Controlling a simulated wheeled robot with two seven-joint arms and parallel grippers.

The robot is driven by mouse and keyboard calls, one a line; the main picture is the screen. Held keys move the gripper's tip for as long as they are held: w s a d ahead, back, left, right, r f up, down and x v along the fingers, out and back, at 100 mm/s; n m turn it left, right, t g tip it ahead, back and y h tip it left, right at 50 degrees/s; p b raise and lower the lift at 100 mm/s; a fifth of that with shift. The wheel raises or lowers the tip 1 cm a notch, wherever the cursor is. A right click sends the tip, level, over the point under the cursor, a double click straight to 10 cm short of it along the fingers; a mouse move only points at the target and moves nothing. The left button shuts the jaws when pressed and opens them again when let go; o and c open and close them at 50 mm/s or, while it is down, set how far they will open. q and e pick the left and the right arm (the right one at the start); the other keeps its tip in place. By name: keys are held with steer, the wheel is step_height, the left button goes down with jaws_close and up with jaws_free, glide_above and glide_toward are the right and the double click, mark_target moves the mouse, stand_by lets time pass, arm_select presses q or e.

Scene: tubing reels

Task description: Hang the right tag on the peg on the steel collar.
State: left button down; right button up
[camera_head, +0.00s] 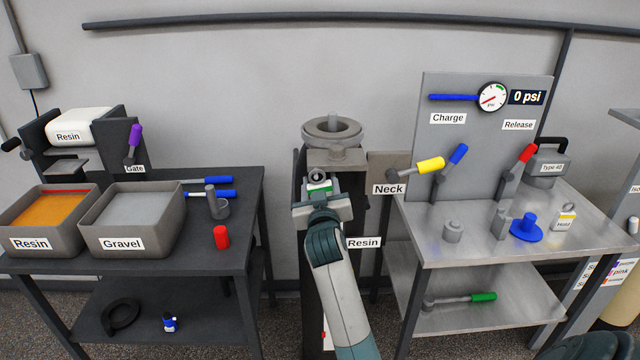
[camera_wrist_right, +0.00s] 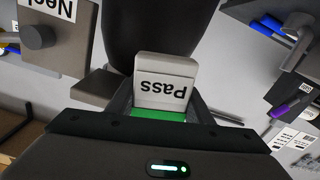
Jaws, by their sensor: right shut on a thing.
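My right gripper (camera_head: 320,208) is shut on a white tag with a green band (camera_head: 319,187). In the right wrist view the tag (camera_wrist_right: 165,82) reads "Pass", upside down in the picture, with its green part between the jaws. The gripper holds it in front of the dark upright column, just below the grey steel collar (camera_head: 332,130) at the column's top. A small grey ring-shaped part (camera_head: 318,175) shows right above the tag; I cannot tell whether it is the peg or part of the tag. My left gripper is not in view.
The "Neck" lever with a yellow grip (camera_head: 430,165) is to the right of the column. A steel table (camera_head: 480,240) on the right bears a blue flanged part (camera_head: 527,228) and a small white-and-yellow tag (camera_head: 564,219). The dark table on the left bears Resin and Gravel bins (camera_head: 130,243).

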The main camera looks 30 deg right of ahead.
steer(key=o, duration=1.2)
steer(key=shift+s+a, duration=0.1)
steer(key=shift+s+a+f, duration=0.1)
steer(key=shift+s+a, duration=0.15)
steer(key=shift+s, duration=0.15)
steer(key=b+v, duration=0.5)
steer(key=v, duration=1.1)
steer(key=shift+s, duration=0.2)
